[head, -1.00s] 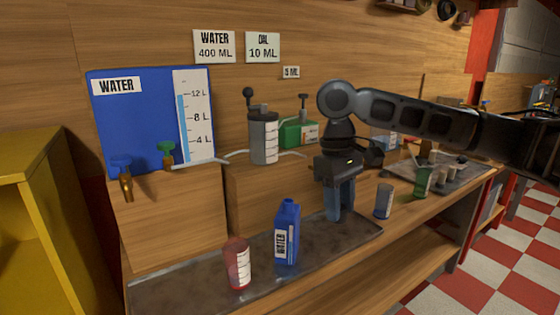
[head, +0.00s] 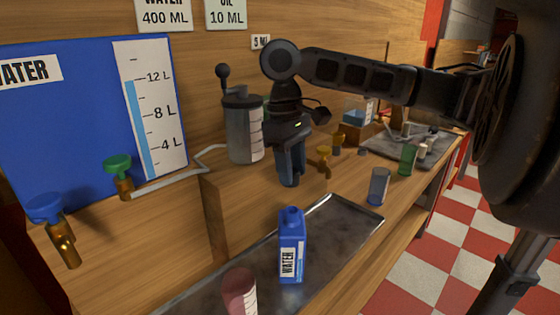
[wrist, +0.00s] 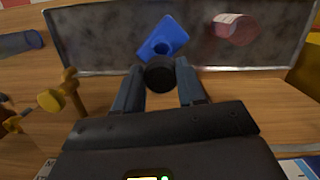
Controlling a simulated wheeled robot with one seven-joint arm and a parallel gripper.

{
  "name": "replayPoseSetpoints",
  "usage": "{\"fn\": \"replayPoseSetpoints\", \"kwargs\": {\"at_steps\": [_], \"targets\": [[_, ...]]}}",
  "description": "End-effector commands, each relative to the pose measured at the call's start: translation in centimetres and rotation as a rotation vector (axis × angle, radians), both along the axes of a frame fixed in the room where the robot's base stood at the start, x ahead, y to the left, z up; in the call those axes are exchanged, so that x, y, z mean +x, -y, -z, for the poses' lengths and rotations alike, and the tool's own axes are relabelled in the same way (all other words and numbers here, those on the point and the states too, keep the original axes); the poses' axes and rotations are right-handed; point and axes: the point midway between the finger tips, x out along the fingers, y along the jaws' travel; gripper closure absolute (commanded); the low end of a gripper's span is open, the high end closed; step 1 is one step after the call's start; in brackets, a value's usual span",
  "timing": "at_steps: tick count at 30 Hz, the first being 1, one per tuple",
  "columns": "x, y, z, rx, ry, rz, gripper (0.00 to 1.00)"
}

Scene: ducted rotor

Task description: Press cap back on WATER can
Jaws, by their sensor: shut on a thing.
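The blue WATER can (head: 291,255) stands upright on the metal tray (head: 335,222). It also shows in the wrist view (wrist: 165,38), seen from above just beyond my fingertips, with a dark spot at its top. My gripper (head: 290,182) points down, and in the head picture its tips are just above the can's top. In the wrist view my gripper (wrist: 160,85) is shut on a small dark round cap (wrist: 160,72). The cap is apart from the can as far as I can see; the exact height gap cannot be told.
A red measuring cup (head: 240,290) stands on the tray left of the can. A blue-grey cup (head: 378,186) and a green cup (head: 408,158) stand to the right. A grey pump canister (head: 243,128) and brass taps (head: 68,245) are behind and left.

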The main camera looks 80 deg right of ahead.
Motion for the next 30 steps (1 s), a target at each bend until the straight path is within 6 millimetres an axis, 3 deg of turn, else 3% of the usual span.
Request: {"fn": "replayPoseSetpoints", "kwargs": {"at_steps": [24, 30], "targets": [[0.0, 0.0, 5.8, 0.001, 0.0, 0.0, 0.88], [0.0, 0.0, 6.4, 0.0, 0.0, 0.0, 0.88]]}}
